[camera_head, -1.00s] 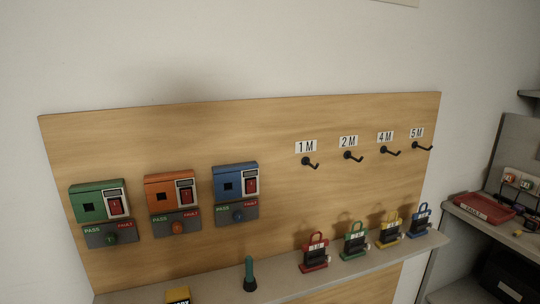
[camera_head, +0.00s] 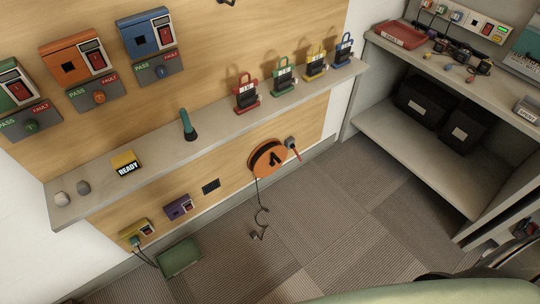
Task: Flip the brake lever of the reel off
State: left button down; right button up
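The orange and black reel (camera_head: 268,160) is mounted low on the wooden panel, below the narrow shelf. A small lever with a red tip (camera_head: 296,154) sticks out from a dark mount at the reel's right side, slanting down to the right; it may be the brake lever. A dark cord (camera_head: 259,205) hangs from the reel and ends in a hook or plug near the floor. Neither of my grippers is in view.
A narrow shelf (camera_head: 215,128) above the reel carries coloured tags, a teal stick (camera_head: 187,125) and a yellow READY block (camera_head: 126,163). A green box (camera_head: 181,258) is low at left. Grey shelving (camera_head: 410,172) stands right. Carpeted floor (camera_head: 330,210) before the reel is open.

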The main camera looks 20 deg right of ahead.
aim_at(292, 146)
jog(key=i+l, duration=0.1)
jog(key=l, duration=0.7)
jog(key=i+l, duration=0.15)
jog(key=l, duration=0.6)
jog(key=i+l+u, duration=0.1)
jog(key=l, duration=0.7)
jog(key=i+l, duration=0.1)
jog(key=l, duration=0.7)
